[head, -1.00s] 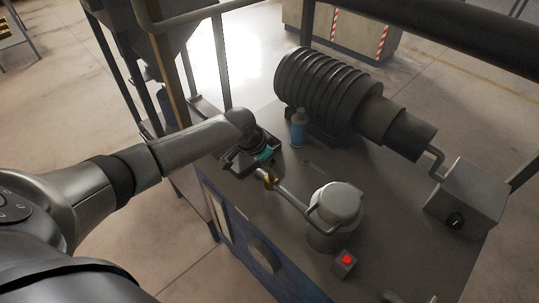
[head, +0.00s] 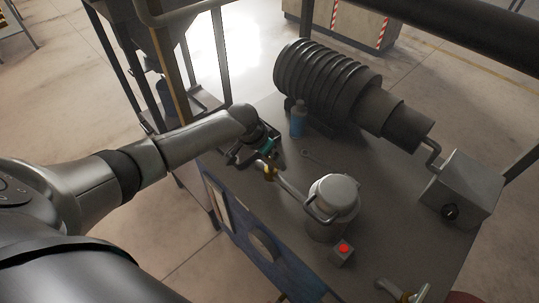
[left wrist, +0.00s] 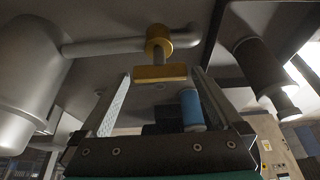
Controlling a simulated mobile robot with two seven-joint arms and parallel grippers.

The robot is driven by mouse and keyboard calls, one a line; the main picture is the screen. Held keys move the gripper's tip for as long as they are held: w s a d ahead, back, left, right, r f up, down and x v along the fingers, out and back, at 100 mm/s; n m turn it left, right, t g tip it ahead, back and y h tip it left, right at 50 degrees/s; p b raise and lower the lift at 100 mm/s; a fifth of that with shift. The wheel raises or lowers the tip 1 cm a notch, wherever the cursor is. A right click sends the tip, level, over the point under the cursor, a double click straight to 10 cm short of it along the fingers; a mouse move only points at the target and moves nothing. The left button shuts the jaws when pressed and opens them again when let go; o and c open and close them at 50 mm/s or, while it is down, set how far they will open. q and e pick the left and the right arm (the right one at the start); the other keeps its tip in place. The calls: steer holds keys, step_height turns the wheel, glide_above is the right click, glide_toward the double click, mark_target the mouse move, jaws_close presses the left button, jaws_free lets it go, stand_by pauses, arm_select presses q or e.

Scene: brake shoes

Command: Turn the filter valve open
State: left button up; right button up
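The filter valve is a brass fitting with a yellow bar handle on the pipe beside the grey filter canister (head: 333,200). In the head view the valve (head: 269,171) is just in front of my left gripper (head: 265,155). In the left wrist view the valve (left wrist: 158,45) hangs from the pipe, and its handle (left wrist: 160,73) lies crosswise between the fingertips of my left gripper (left wrist: 161,80). The fingers are spread, with gaps on both sides of the handle. In the head view the fingers are small and partly hidden by my wrist. My right gripper is not seen.
A blue bottle (head: 297,121) stands close behind the gripper. A ribbed dark cylinder (head: 325,85) lies at the back. A red button box (head: 342,254), a grey control box with a knob (head: 462,192) and a loose tool (head: 405,293) are on the bench (head: 390,215).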

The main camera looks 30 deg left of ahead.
arm_select(q)
steer(key=p+v, duration=0.1)
steer(key=v, duration=1.4)
steer(key=shift+r+p, duration=0.15)
steer(key=shift+p, duration=0.15)
